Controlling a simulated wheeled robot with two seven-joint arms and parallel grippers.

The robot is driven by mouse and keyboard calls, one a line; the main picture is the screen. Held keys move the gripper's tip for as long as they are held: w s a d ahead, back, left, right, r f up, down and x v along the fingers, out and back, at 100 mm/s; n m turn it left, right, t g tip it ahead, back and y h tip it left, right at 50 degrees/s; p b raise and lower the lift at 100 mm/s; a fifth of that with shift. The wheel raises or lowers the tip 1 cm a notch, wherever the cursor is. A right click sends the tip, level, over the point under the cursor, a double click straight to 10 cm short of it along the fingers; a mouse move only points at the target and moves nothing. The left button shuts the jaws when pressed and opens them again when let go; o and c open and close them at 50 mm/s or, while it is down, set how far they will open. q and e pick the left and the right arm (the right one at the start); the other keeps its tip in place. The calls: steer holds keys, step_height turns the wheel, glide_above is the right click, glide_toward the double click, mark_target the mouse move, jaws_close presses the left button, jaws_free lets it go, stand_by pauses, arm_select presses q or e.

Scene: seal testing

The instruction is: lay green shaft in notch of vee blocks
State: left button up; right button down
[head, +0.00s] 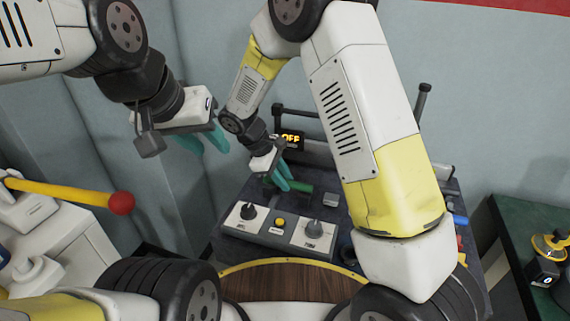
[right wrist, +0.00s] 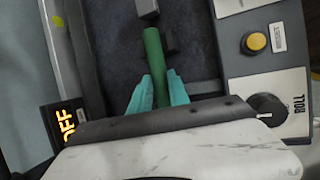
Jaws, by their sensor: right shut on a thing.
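My right gripper (head: 283,182) is shut on the green shaft (head: 303,187), over the dark bench top. In the right wrist view the shaft (right wrist: 154,62) runs forward from between the teal fingers (right wrist: 157,92). A small dark block (right wrist: 169,41), which looks like a vee block, is right beside the shaft's far end. I cannot tell whether the shaft touches either block, and no notch shows clearly. In the head view a grey block (head: 330,200) is right of the shaft. My left gripper (head: 205,143) is empty, its fingers apart, left of the bench.
A control panel (head: 279,231) with two knobs and a yellow button fills the bench front. A lit OFF display (head: 290,139) stands behind the shaft. A lever with a red ball (head: 121,203) is at left. A green-topped table (head: 530,225) is at right.

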steer(key=shift+f, duration=0.55)
stand_by(0.4)
steer(key=c, duration=1.2)
jaws_free()
steer(key=shift+o, duration=0.2)
steer(key=w+v, duration=0.1)
steer(key=v, duration=0.6)
steer(key=shift+s+a+r, duration=0.15)
steer(key=shift+s+r, duration=0.25)
steer(key=shift+s, duration=0.1)
steer(key=s+d+r+m+t+y, duration=0.4)
steer(key=s+d+r+m+y, duration=0.3)
steer(key=s+d+r+m, duration=0.6)
steer(key=s+d+r, duration=0.5)
steer(key=shift+s+d+r+t, duration=0.2)
steer(key=shift+s+d+t, duration=0.1)
steer(key=shift+t, duration=0.1)
